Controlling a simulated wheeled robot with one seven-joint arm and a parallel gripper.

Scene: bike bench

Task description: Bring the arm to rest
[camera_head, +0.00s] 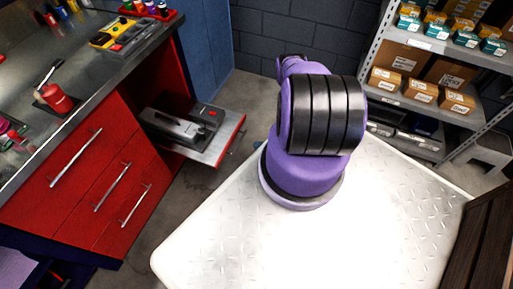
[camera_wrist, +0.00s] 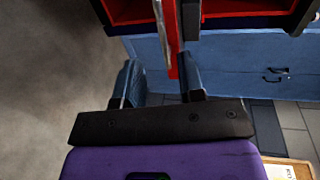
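My arm, purple with black bands, is folded above my white base in the head view. The gripper itself is hidden there behind the arm. In the wrist view my gripper (camera_wrist: 160,82) shows two dark fingers standing apart on a black bar. No held object shows between them. A grey metal strip with a red edge (camera_wrist: 165,38) lies beyond the fingertips; I cannot tell whether it touches them.
A red cabinet (camera_head: 75,180) with a steel worktop (camera_head: 85,75) stands at left. A pulled-out shelf (camera_head: 215,148) carries a grey tool (camera_head: 178,127). Shelving (camera_head: 405,100) with boxes stands at right. Some floor (camera_head: 165,200) is clear between cabinet and base.

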